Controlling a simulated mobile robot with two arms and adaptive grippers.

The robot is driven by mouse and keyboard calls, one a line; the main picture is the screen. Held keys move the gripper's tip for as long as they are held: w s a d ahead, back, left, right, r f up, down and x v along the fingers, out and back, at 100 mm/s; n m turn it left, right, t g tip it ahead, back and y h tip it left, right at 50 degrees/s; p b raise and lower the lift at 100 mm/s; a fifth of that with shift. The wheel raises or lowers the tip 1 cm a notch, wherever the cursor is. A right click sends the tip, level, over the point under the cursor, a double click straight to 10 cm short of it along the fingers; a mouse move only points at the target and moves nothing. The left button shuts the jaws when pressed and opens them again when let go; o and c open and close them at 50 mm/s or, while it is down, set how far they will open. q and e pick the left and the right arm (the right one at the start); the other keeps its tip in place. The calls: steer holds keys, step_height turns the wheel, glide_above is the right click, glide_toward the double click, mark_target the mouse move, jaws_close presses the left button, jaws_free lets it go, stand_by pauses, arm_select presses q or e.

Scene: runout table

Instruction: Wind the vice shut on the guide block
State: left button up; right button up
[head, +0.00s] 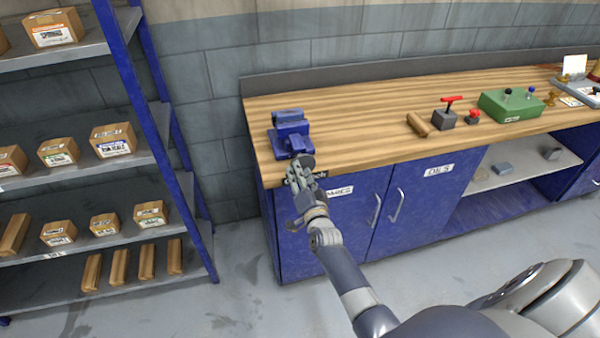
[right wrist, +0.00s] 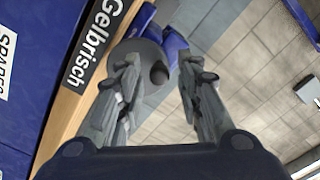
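The blue vice (head: 291,140) stands on the left front corner of the wooden bench. A round grey handwheel (head: 306,161) is on its front, just past the bench edge. My right gripper (head: 304,178) is at this wheel, in front of the bench. In the right wrist view the gripper (right wrist: 159,66) is open, its fingers apart. The handwheel (right wrist: 136,58) with its dark knob (right wrist: 158,74) shows between and beyond the fingertips. I cannot tell whether they touch it. I cannot make out a guide block in the vice jaws. My left gripper is out of view.
The wooden bench top (head: 355,120) is clear to the right of the vice. Further right are a wooden piece (head: 418,125), a grey block with a red handle (head: 445,118) and a green box (head: 511,105). A blue shelf rack (head: 185,215) with cartons stands at left.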

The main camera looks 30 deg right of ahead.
steer(key=n+p, duration=0.1)
steer(key=n, duration=0.9)
steer(key=shift+n+p, duration=0.35)
steer(key=shift+n, duration=0.05)
jaws_close()
steer(key=m, duration=0.3)
steer(key=shift+d+r+m, duration=0.3)
steer(key=shift+d, duration=0.05)
steer(key=shift+s+d+r+m, duration=0.1)
steer(key=shift+d+r+m, duration=0.1)
steer(key=shift+m, duration=0.65)
steer(key=shift+s+d+r+m, duration=0.1)
steer(key=shift+d+m, duration=0.1)
steer(key=shift+m, duration=0.65)
